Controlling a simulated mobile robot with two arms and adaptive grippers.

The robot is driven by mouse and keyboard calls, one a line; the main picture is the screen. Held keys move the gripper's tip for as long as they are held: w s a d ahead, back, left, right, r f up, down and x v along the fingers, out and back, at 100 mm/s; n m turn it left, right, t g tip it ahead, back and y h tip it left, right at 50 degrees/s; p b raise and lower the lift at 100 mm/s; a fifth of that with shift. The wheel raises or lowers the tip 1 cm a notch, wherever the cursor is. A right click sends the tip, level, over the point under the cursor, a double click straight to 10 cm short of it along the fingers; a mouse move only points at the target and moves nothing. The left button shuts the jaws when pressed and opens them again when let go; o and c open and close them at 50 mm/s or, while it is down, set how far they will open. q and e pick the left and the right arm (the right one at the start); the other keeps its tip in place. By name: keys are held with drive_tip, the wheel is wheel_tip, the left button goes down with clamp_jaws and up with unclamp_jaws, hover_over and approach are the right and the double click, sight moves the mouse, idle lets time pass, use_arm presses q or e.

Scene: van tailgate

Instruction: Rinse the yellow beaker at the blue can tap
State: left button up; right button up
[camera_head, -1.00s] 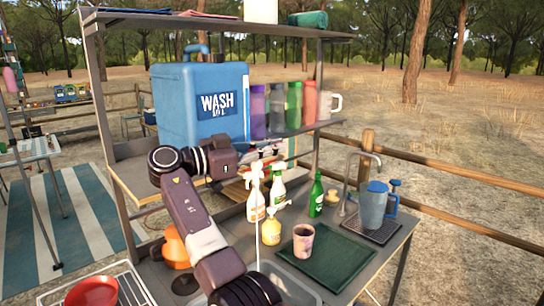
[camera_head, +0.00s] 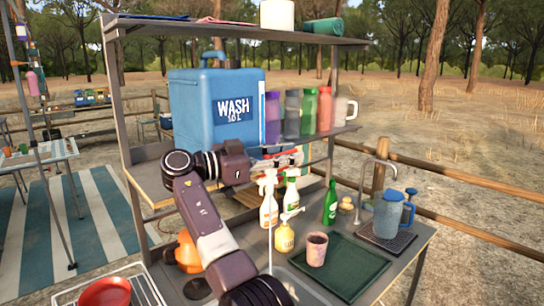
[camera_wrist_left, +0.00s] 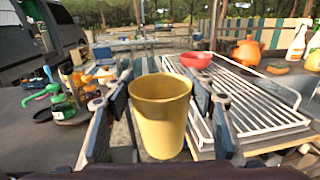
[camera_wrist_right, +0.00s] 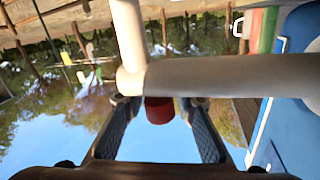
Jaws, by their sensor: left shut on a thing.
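The yellow beaker (camera_wrist_left: 160,125) is upright between the fingers of my left gripper (camera_wrist_left: 160,98) in the left wrist view, and the gripper is shut on it. The left gripper and beaker are out of the head view. The blue can (camera_head: 215,108), marked WASH, stands on the rack's middle shelf. My right gripper (camera_head: 280,158) is in front of the can's lower right. In the right wrist view its fingers (camera_wrist_right: 162,125) are apart, with a red piece (camera_wrist_right: 160,110) and pale pipe just beyond them. A thin pale vertical line, possibly water, runs down below the gripper.
A red bowl (camera_head: 105,293) is on a wire rack at lower left. A blue-grey jug (camera_head: 388,215) stands at right.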

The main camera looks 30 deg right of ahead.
drive_tip(key=shift+w+a, duration=0.25)
drive_tip(key=shift+a, duration=1.65)
drive_tip(key=shift+w+a, duration=0.25)
drive_tip(key=shift+a, duration=1.6)
drive_tip(key=shift+w+a, duration=0.25)
drive_tip(key=shift+a, duration=1.65)
